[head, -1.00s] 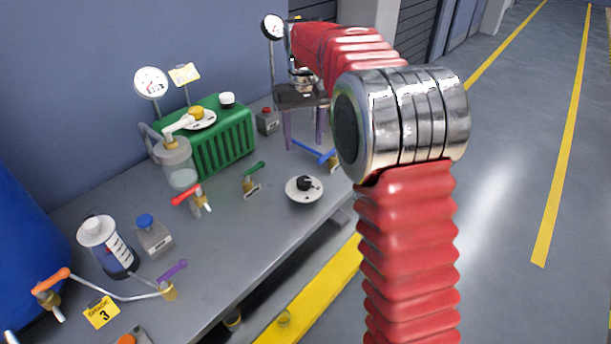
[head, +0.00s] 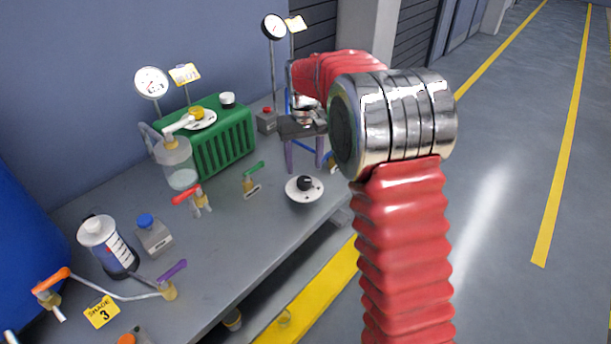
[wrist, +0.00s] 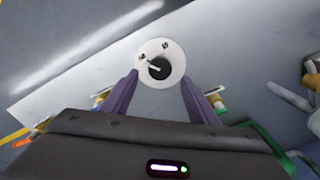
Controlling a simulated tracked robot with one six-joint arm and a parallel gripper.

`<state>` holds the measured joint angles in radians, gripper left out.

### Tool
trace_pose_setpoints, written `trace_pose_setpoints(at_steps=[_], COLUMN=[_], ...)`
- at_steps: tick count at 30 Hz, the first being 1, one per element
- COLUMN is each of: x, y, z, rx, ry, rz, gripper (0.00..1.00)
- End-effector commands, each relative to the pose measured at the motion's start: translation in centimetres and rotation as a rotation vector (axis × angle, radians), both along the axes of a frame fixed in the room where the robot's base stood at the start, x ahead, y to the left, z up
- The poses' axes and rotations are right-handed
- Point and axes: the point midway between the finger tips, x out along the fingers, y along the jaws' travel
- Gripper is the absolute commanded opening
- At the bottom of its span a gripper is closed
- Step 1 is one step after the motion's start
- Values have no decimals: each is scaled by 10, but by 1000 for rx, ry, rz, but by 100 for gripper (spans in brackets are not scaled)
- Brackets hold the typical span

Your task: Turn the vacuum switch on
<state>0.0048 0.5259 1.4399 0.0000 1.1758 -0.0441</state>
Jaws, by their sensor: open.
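A rotary switch with a black knob on a round white plate (head: 304,189) sits on the grey bench near its front edge. In the wrist view the black knob (wrist: 159,68) carries a white pointer line, and the plate has two small dark marks too small to read. My gripper (head: 305,166) is open and empty, pointing down, just behind the switch in the head view. In the wrist view its two purple fingers (wrist: 159,77) stand apart on either side of the plate's lower part. They look clear of the knob; the exact height gap cannot be told.
A green ribbed pump (head: 222,140) with a clear jar (head: 176,165) stands behind left. Red-handled (head: 186,194) and green-handled (head: 254,169) valves stand left of the switch. A grey box with a red button (head: 267,120) is behind.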

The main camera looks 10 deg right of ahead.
Motion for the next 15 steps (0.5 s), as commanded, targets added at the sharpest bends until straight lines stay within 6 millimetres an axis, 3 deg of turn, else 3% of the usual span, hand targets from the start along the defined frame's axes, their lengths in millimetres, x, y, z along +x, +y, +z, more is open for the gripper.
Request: trace_pose_setpoints(at_steps=[9,15], x=[0,0], y=[0,0], z=[-45,-54], rx=[0,0], ry=[2,0], rz=[0,-1], gripper=[54,54])
